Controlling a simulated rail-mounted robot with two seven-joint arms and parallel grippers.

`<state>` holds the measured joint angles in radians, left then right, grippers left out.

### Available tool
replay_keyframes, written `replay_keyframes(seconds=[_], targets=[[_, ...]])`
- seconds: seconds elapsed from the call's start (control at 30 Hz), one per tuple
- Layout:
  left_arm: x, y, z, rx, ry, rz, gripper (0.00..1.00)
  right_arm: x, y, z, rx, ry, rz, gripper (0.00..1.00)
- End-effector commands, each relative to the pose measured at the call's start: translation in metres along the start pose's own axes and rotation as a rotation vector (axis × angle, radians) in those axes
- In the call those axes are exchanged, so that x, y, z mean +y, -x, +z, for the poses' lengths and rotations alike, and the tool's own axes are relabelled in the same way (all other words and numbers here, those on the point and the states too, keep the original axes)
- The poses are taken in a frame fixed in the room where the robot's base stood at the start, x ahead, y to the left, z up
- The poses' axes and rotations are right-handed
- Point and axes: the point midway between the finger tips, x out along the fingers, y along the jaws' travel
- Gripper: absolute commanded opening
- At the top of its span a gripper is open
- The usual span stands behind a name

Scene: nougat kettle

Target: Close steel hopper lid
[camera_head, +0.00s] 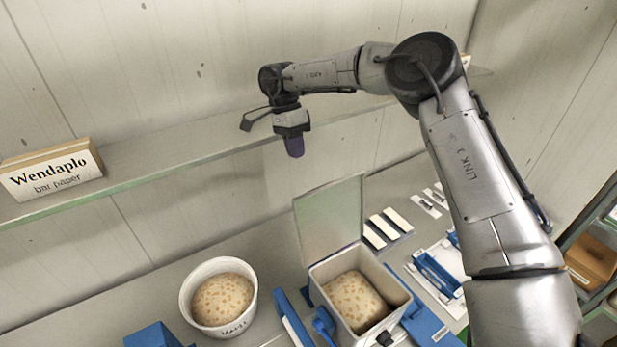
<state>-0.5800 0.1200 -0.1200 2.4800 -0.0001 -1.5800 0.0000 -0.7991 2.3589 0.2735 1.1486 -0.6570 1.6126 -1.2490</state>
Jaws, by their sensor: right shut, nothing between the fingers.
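The steel hopper (390,312) stands on the bench at the lower middle, with a pale nougat mass (352,297) with darker pieces inside. Its lid (330,220) is open and stands up, tilted a little back, at the hopper's rear edge. My right gripper (295,147) is above and slightly left of the lid's top edge, pointing down, apart from it in the picture. It is shut and empty, with dark purple fingertips. My left gripper is not in view.
A white tub (190,292) of nougat stands left of the hopper. Blue trays (437,275) and white bars (385,228) lie to the right. A wooden box (590,262) sits far right.

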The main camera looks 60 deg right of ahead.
Motion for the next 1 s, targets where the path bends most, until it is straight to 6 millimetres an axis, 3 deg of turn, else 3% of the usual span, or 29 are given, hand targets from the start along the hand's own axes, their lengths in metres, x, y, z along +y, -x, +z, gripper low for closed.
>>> replay_keyframes(seconds=[0.3, 0.6, 1.0], targets=[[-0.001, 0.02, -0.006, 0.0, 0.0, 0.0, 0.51, 0.004, -0.057, 0.0, -0.002, 0.002, 0.002, 0.0], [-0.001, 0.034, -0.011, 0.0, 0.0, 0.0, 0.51, 0.03, -0.067, -0.001, -0.001, 0.0, 0.0, 0.0], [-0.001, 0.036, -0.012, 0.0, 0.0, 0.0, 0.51, 0.037, -0.072, 0.0, -0.001, -0.002, -0.001, 0.0]])
